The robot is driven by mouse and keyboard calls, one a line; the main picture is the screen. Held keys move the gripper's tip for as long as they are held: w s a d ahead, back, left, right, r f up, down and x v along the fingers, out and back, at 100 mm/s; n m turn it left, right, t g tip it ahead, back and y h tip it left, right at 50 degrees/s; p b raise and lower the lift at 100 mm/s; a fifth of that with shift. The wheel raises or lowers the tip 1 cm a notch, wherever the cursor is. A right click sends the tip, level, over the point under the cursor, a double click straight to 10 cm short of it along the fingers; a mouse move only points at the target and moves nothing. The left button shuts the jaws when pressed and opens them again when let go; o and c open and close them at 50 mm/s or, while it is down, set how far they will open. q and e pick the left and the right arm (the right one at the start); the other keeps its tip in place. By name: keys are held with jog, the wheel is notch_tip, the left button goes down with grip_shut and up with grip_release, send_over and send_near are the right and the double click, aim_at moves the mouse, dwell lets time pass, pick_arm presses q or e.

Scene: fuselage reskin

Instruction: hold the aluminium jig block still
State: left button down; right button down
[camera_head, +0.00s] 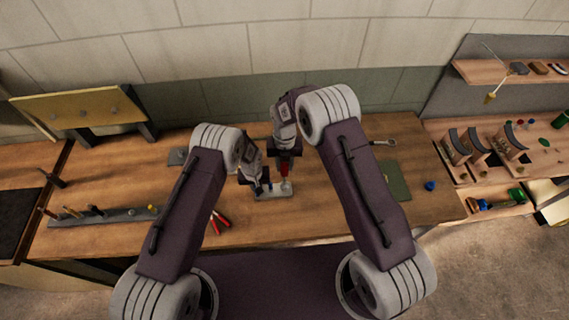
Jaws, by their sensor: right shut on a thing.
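The aluminium jig block (274,193), a small pale grey piece, lies on the wooden bench in front of me, partly hidden by my grippers. My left gripper (258,187) reaches down to the block's left part; its fingertips are too small and dark to tell whether they grip it. My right gripper (284,164) points down above the block's right part. It is shut on a small red tool (284,170), whose lower end comes down at the block; I cannot tell whether it touches.
Red-handled pliers (220,222) lie on the bench (320,215) at the front left. A tool rack (105,216) stands farther left. A green mat (395,180), a blue item (430,185) and a wrench (383,142) lie to the right. The front middle of the bench is clear.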

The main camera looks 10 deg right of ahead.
jog(key=shift+f, duration=0.5)
jog(key=m, duration=1.3)
jog(key=shift+m, duration=0.4)
jog(key=shift+n, duration=0.5)
jog(key=shift+n, duration=0.9)
jog(key=shift+r, duration=0.15)
